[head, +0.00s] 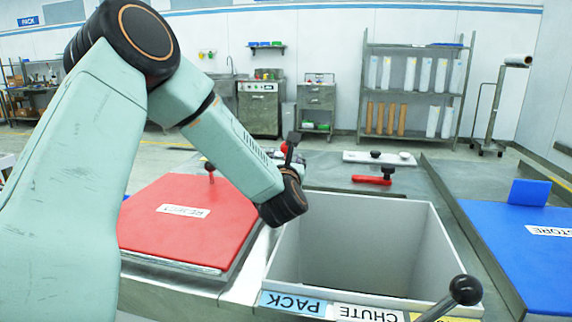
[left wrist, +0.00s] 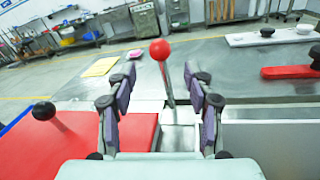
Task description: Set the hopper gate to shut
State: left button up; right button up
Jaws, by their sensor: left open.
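A lever with a red ball (left wrist: 160,50) on a thin grey rod stands in the left wrist view, rising from a pale slotted strip beside the red lid. No label on it is readable, so I cannot tell for certain that it is the hopper gate's lever. My left gripper (left wrist: 158,105) is open, with one finger on each side of the rod and apart from it. In the head view my left gripper (head: 289,150) is mostly hidden behind its own wrist. A second lever with a black ball (head: 466,290) stands at the front right. My right gripper is not in view.
A red lid (head: 150,220) marked REJECT lies left of an open grey bin (head: 350,245) labelled PACK and CHUTE. A blue lid (head: 530,265) lies on the right. A red handle (head: 373,179) and a white plate (head: 357,157) with knobs lie behind the bin.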

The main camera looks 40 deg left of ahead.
aim_at(286, 150)
pick_arm(q)
jog(key=shift+w+a+r, duration=0.1)
jog(key=shift+w+a, duration=0.05)
jog(key=shift+w, duration=0.05)
jog(key=shift+b+x, duration=0.4)
jog(key=shift+x, duration=3.2)
jog(key=c, duration=0.3)
grip_shut()
